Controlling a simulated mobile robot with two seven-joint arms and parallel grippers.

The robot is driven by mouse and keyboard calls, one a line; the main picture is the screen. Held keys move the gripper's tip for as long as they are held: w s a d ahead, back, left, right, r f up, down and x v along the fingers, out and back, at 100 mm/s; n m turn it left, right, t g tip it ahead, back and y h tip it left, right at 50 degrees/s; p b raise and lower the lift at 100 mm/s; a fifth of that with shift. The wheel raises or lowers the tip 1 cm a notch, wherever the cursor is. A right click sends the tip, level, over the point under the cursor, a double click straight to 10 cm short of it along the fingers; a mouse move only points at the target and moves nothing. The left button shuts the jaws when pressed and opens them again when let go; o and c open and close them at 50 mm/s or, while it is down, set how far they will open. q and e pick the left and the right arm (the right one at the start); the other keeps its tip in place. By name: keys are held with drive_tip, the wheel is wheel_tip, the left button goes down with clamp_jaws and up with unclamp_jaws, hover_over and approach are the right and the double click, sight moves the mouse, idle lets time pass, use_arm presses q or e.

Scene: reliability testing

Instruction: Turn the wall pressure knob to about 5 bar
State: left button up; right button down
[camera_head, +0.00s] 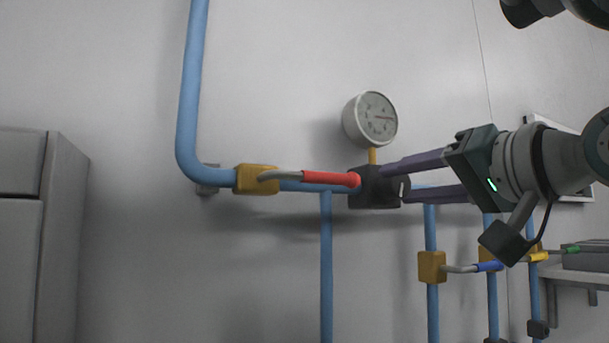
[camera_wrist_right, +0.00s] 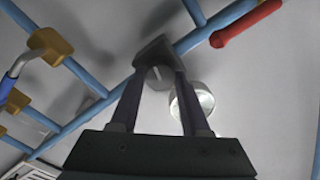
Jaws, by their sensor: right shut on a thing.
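A round white pressure gauge (camera_head: 370,118) stands on a short yellow stem above a black block (camera_head: 374,188) on the blue wall pipe. It also shows in the wrist view (camera_wrist_right: 191,105), seen from its side. Its dial numbers are too small to read; the needle appears to point roughly right. My left gripper is not in view.
A red-handled lever (camera_head: 331,178) on a yellow valve (camera_head: 257,179) lies just left of the block. A blue-handled valve (camera_head: 432,267) and other pipes are below right. A grey cabinet (camera_head: 62,230) stands at the far left.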

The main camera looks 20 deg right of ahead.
drive_tip(key=shift+f+m, duration=0.1)
drive_tip(key=shift+m, duration=0.5)
drive_tip(key=shift+c, duration=1.9)
unclamp_jaws()
drive_tip(key=s+p, duration=0.8)
drive_tip(key=s, duration=0.1)
drive_tip(key=shift+s+d+p, duration=0.4)
drive_tip(key=shift+d, duration=0.05)
